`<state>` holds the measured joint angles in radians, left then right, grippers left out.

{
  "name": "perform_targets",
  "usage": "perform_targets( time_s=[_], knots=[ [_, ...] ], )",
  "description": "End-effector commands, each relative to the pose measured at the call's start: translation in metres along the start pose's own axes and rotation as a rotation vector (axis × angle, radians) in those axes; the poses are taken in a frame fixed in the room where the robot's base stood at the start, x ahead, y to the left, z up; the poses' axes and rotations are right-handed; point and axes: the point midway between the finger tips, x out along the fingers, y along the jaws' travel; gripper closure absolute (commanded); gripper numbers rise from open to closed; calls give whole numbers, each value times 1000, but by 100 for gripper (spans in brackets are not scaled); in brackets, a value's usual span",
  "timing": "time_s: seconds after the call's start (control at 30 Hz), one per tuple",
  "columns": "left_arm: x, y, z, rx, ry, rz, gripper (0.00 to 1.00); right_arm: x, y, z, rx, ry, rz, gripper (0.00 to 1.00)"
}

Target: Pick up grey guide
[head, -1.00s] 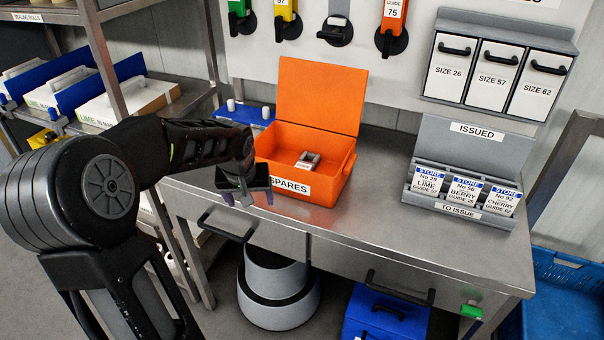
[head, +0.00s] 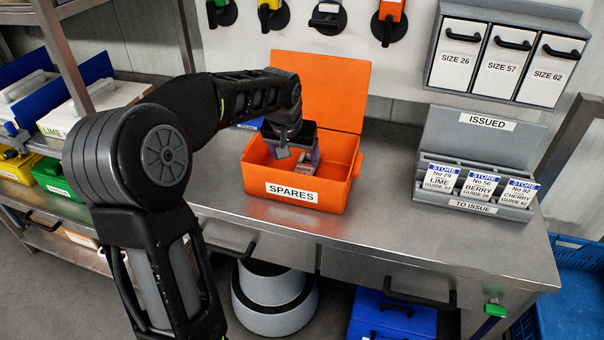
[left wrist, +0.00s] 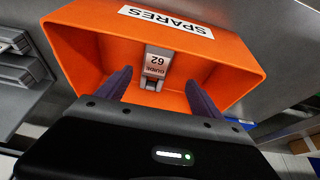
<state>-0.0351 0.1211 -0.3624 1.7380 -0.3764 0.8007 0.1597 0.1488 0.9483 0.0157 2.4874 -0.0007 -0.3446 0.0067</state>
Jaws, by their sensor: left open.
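The grey guide (left wrist: 158,60), with a white label reading "GUIDE 62", lies inside the orange SPARES box (head: 338,196). In the head view the guide (head: 304,168) is partly hidden by my left gripper. My left gripper (head: 298,152) is over the box, pointing down into it. In the left wrist view my left gripper (left wrist: 160,88) is open, with one finger on each side of the guide's line and the guide a little beyond the fingertips. No contact with it shows. My right gripper is not in view.
The box's orange lid (head: 338,85) stands open at the back. The bench between box and rack is clear.

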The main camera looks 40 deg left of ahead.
Motion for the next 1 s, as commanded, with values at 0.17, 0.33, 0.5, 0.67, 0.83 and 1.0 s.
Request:
perform_targets(
  time_s=[0.17,0.33,0.5,0.67,0.83,1.0],
  knots=[
    [2,3,1,11,-4,3,24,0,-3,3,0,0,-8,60],
    [2,3,1,10,-4,3,24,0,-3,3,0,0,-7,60],
    [17,3,1,8,-7,2,24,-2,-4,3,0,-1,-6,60],
    [28,3,1,8,-4,3,24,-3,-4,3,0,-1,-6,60],
    [28,3,1,8,-3,3,24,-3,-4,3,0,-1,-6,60],
    [32,3,1,9,-5,2,24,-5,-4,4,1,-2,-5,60]
  ],
)
